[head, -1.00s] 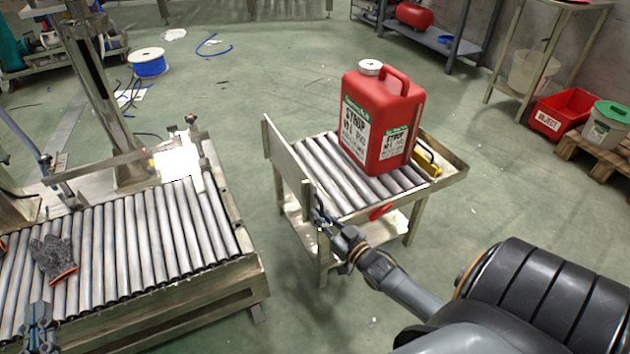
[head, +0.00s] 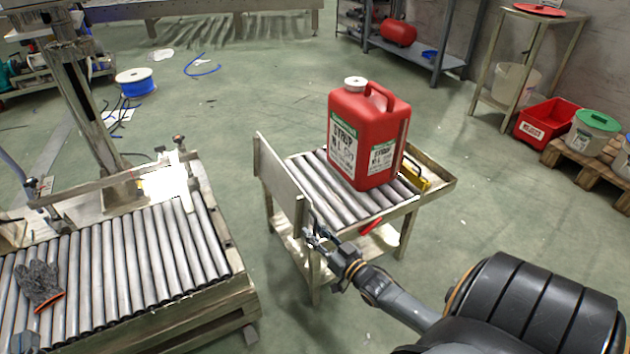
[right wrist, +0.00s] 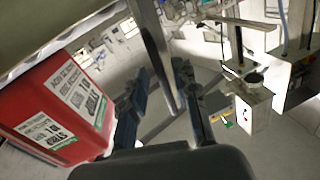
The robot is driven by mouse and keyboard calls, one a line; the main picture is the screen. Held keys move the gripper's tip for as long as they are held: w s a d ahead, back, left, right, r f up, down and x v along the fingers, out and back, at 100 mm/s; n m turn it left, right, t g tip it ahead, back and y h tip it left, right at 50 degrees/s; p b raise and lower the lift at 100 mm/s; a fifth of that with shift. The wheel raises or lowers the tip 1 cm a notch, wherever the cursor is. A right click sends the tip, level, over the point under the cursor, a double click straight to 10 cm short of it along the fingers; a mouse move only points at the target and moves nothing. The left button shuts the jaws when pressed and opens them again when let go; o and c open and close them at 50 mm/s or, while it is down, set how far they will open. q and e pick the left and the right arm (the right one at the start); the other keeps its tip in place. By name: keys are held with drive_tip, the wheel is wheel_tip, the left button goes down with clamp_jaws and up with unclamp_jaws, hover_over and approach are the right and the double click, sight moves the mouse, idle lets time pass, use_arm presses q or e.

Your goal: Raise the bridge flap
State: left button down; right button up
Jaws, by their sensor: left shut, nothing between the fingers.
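The bridge flap (head: 278,182) is a pale metal plate, standing steeply at the left end of a small roller table (head: 430,200). My right gripper (head: 317,236) is at the flap's near lower corner. In the right wrist view its fingers (right wrist: 165,95) are apart, with a metal bar (right wrist: 158,55) between or just beyond them; contact is unclear.
A red jerrycan (head: 367,135) stands on the small table, beside a yellow item (head: 415,177). A gap of bare floor separates table and conveyor. A grey glove (head: 40,285) lies on the conveyor's rollers. A metal column (head: 85,100) rises behind them.

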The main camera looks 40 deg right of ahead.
drive_tip(key=shift+a+r, duration=0.1)
drive_tip(key=s, duration=1.1)
drive_tip(key=shift+s+a, duration=0.15)
drive_tip(key=shift+s, duration=0.25)
drive_tip(key=shift+f, duration=0.2)
